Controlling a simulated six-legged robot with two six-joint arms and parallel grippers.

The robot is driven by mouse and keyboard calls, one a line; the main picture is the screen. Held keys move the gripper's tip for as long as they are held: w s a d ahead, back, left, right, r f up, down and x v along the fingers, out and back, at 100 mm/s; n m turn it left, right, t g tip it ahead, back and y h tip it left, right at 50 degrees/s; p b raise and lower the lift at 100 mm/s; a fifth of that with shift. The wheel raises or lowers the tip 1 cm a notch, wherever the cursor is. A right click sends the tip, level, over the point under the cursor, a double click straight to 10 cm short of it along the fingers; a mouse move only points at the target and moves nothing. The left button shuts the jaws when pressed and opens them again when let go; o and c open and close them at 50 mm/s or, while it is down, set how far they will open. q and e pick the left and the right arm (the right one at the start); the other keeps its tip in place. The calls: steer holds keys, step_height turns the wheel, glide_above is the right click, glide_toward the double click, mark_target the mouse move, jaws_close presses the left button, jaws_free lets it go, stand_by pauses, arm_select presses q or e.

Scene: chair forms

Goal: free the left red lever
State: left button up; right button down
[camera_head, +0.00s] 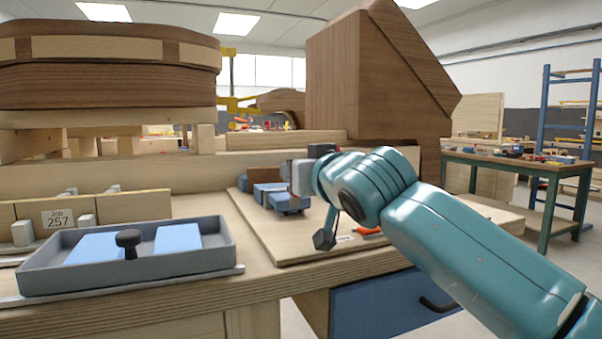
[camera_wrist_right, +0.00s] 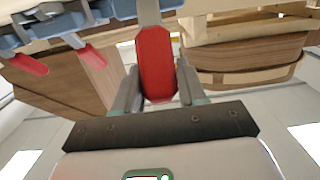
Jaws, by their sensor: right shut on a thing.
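In the right wrist view, a red lever (camera_wrist_right: 157,62) stands between the two grey fingers of my right gripper (camera_wrist_right: 157,90), which is shut on it. Its far end meets a grey part at the top edge. Two more red levers, one (camera_wrist_right: 28,64) and another (camera_wrist_right: 92,56), sit apart on the blue-grey fixture (camera_wrist_right: 60,22). In the head view, my right gripper (camera_head: 301,178) is at the blue fixture (camera_head: 285,201) on a wooden board; the held lever is hidden there. My left gripper is not in view.
The wooden board (camera_head: 290,246) lies on the bench, with a small orange-red item (camera_head: 367,231) near my right wrist. A grey tray (camera_head: 130,268) with blue pieces and a black knob stands at the left. A big wooden form (camera_head: 365,80) rises behind the fixture.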

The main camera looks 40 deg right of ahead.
steer(key=c, duration=1)
jaws_free()
steer(key=shift+f, duration=0.2)
steer(key=shift+o, duration=1.4)
steer(key=shift+s+r, duration=0.15)
steer(key=shift+s, duration=0.05)
steer(key=shift+w, duration=0.1)
steer(key=v, duration=1.6)
steer(key=shift+s+a, duration=0.2)
